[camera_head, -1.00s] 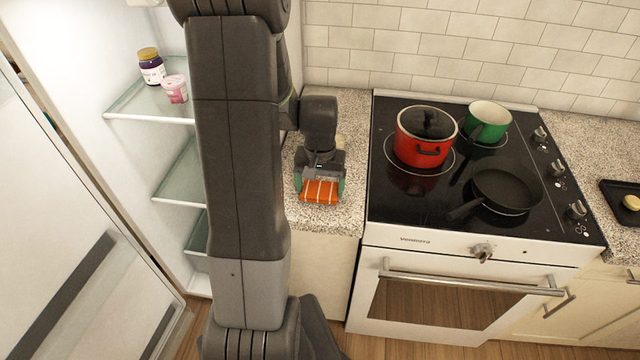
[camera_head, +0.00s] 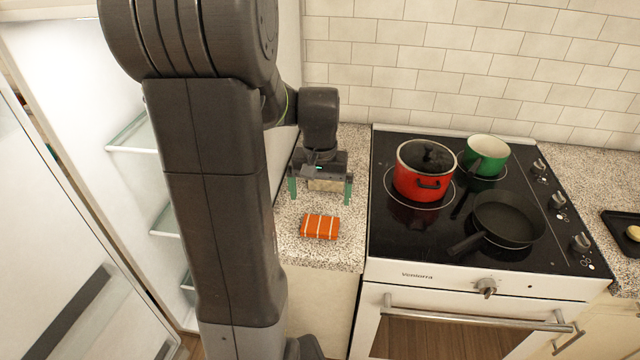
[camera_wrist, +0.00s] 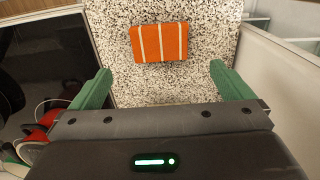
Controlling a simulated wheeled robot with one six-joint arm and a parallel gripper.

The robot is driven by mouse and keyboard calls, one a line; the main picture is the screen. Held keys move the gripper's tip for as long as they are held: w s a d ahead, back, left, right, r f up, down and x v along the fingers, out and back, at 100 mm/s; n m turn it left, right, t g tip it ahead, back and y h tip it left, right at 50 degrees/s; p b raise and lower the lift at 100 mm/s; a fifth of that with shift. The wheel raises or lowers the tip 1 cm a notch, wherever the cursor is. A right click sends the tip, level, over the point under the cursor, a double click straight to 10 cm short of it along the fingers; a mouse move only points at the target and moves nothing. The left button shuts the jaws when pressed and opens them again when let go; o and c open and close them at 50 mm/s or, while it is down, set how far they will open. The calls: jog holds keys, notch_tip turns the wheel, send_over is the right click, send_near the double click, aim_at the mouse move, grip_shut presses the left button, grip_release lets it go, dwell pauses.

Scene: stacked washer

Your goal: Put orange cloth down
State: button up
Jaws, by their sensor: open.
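The orange cloth (camera_head: 320,227) with pale stripes lies folded flat on the speckled counter (camera_head: 293,248), left of the stove. In the wrist view the cloth (camera_wrist: 159,42) lies beyond the fingertips, with nothing touching it. My gripper (camera_head: 320,193) is open and empty, behind the cloth in the head view and apart from it. Its two green fingers are spread wide, and they also show in the wrist view (camera_wrist: 162,78).
The black stove (camera_head: 412,232) stands right of the counter, with a red pot (camera_head: 417,180), a green pot (camera_head: 490,151) and a dark pan (camera_head: 506,220). An open fridge (camera_head: 127,150) is on the left. A beige item (camera_head: 326,185) shows between my fingers, partly hidden.

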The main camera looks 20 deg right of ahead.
aim_at(320, 223)
jog(key=shift+r, duration=1.45)
notch_tip(320, 223, down, 12)
jog(key=shift+f+p, duration=0.1)
jog(key=shift+p, duration=0.5)
jog(key=shift+w+r, duration=0.1)
jog(key=shift+r, duration=0.75)
